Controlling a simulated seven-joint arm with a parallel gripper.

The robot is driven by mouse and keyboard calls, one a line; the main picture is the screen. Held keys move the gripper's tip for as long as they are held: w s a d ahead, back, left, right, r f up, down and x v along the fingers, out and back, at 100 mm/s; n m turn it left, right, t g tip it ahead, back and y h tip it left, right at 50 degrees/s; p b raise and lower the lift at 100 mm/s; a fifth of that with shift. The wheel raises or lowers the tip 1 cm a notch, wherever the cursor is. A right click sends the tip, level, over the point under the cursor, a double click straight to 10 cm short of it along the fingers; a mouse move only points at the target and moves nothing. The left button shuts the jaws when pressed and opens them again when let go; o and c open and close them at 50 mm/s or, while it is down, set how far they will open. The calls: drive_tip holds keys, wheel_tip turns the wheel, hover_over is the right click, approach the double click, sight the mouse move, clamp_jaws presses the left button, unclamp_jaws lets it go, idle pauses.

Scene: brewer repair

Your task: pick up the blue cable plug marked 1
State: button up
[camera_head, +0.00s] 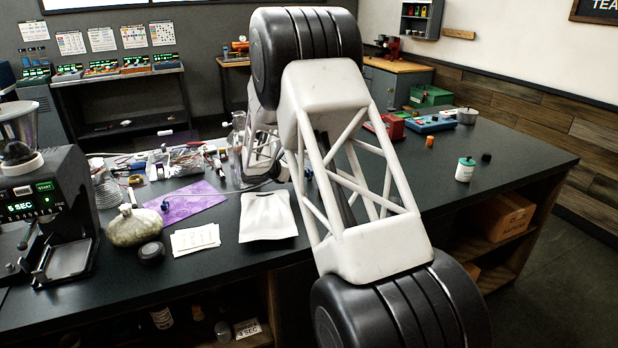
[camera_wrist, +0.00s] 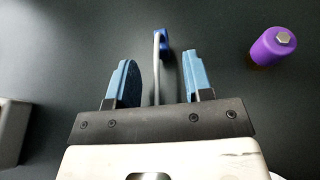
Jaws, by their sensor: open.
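In the wrist view a blue plug (camera_wrist: 162,38) lies on the dark table top, with a grey cable (camera_wrist: 156,75) running back from it toward my gripper. No mark can be read on it. My gripper (camera_wrist: 160,72) is open, with one blue finger on each side of the cable. The plug is beyond the fingertips in the picture, and nothing is held. In the head view my arm hides most of the gripper area, and I cannot make out this plug for certain.
A purple cylinder (camera_wrist: 273,46) with a metal top stands right of the fingers. A grey object (camera_wrist: 12,128) is at the left edge. In the head view a white tray (camera_head: 267,217), a purple cloth (camera_head: 183,203) and a brewer (camera_head: 48,215) are left of my arm.

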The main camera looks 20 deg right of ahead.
drive_tip(key=shift+d+f, duration=0.1)
drive_tip(key=shift+d, duration=0.25)
drive_tip(key=shift+w+d, duration=0.1)
drive_tip(key=shift+x, duration=2.55)
drive_tip(key=shift+c, duration=0.3)
clamp_jaws()
